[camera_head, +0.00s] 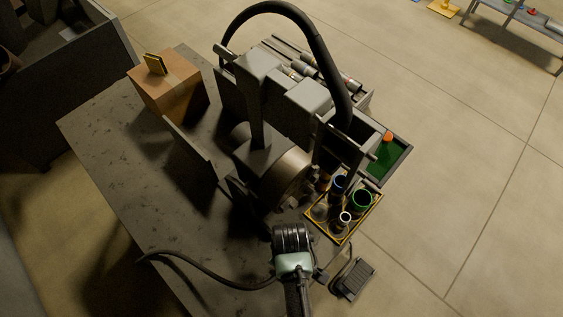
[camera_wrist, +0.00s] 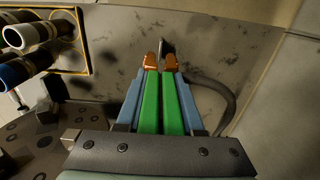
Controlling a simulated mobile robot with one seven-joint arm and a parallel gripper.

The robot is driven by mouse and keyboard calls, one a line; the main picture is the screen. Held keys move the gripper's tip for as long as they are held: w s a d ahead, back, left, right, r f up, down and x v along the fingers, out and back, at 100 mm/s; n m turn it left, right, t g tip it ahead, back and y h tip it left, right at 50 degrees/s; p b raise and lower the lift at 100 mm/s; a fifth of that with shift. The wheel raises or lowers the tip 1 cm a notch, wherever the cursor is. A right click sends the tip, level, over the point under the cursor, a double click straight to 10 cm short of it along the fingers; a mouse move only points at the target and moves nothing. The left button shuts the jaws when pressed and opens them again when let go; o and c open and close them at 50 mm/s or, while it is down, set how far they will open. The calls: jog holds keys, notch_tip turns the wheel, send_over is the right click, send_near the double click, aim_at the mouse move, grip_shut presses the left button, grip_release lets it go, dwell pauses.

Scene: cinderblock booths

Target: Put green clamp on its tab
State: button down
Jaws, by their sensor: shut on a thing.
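My gripper (camera_head: 291,234) is over the near right part of the grey table, just in front of the round metal drum of the machine. In the wrist view its two blue-grey fingers (camera_wrist: 162,100) are shut on the green clamp (camera_wrist: 152,100). The clamp shows as two long green arms with orange tips, pointing away from the wrist and a little apart. In the head view I cannot make out the clamp under the gripper. A small dark upright piece (camera_wrist: 167,46) stands just beyond the orange tips; I cannot tell whether it is the tab.
The machine (camera_head: 275,175) fills the table's middle. A yellow-edged tray (camera_head: 329,238) of ringed cylinders lies right of the gripper. A pedal (camera_head: 354,279) is at lower right. A brown box (camera_head: 168,88) stands at the back left. The table's left side (camera_head: 110,150) is clear.

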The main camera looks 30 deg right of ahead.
jog(key=shift+f+b, duration=2.3)
jog(key=shift+b, duration=0.05)
jog(key=shift+r+p, duration=0.1)
jog(key=shift+p, duration=0.45)
jog(key=shift+f, duration=0.2)
jog(key=shift+f+b, duration=0.9)
jog(key=shift+f, duration=0.2)
jog(key=shift+f, duration=0.15)
jog(key=shift+f+b, duration=0.85)
jog(key=shift+f, duration=0.2)
jog(key=shift+c, duration=2.3)
grip_release()
